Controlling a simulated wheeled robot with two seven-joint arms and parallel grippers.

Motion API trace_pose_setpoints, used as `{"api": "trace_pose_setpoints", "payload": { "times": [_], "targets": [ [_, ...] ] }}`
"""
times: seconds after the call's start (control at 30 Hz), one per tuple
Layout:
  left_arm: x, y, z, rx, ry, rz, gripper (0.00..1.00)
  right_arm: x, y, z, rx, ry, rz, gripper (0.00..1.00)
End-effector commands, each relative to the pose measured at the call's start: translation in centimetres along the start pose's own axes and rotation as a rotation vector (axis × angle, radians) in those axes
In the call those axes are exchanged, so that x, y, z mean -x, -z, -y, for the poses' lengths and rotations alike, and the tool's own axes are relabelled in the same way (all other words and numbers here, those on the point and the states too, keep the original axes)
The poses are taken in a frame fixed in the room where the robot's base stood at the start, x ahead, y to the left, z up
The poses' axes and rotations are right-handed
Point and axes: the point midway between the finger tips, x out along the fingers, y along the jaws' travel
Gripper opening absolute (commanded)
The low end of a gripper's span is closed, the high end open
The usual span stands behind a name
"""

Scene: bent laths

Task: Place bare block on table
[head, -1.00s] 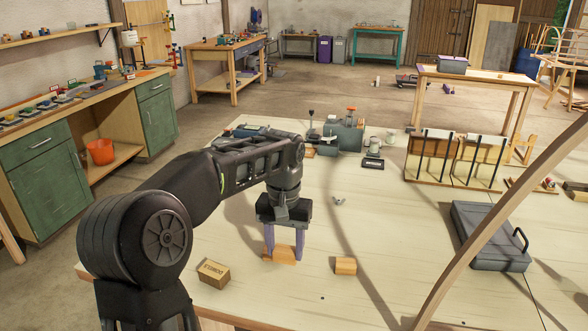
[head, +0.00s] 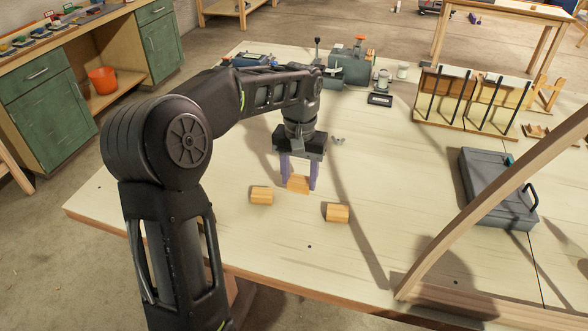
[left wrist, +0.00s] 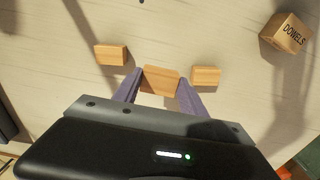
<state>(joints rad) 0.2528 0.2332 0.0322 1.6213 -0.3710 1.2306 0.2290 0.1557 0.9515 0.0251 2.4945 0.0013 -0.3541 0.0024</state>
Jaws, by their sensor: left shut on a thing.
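My left gripper (head: 299,185) points down over the table (head: 200,225), shut on a bare wooden block (head: 298,184) between its purple fingers. In the left wrist view this block (left wrist: 160,82) sits between the fingertips (left wrist: 160,77) and looks larger than the loose blocks. I cannot tell whether it touches the table. One loose wooden block (head: 262,195) lies left of the gripper and another (head: 337,213) lies right and nearer; the left wrist view shows both, one at left (left wrist: 111,54) and one at right (left wrist: 206,76). My right gripper is not in view.
A wooden DOWELS box (left wrist: 287,32) shows in the left wrist view. A grey case (head: 497,190) lies at the right of the table, behind a curved lath (head: 490,205). A rack (head: 465,98) and tools (head: 350,65) stand at the back.

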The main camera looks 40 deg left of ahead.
Motion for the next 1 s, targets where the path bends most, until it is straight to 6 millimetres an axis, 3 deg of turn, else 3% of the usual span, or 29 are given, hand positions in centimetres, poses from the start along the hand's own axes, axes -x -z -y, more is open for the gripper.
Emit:
{"api": "trace_pose_setpoints", "payload": {
  "times": [0.2,0.53,0.8,1.0],
  "targets": [
    [-2.9,0.0,0.0,0.0,0.0,0.001,0.1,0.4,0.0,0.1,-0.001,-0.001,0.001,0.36],
    [-3.3,0.0,0.0,0.0,0.0,0.0,0.1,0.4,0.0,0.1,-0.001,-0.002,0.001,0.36],
    [-6.5,-0.1,0.0,0.0,0.0,0.002,0.1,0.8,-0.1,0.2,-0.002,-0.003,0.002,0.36],
    [-6.8,0.0,0.0,0.0,0.0,-0.001,0.1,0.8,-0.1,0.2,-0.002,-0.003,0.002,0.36]
  ]
}}
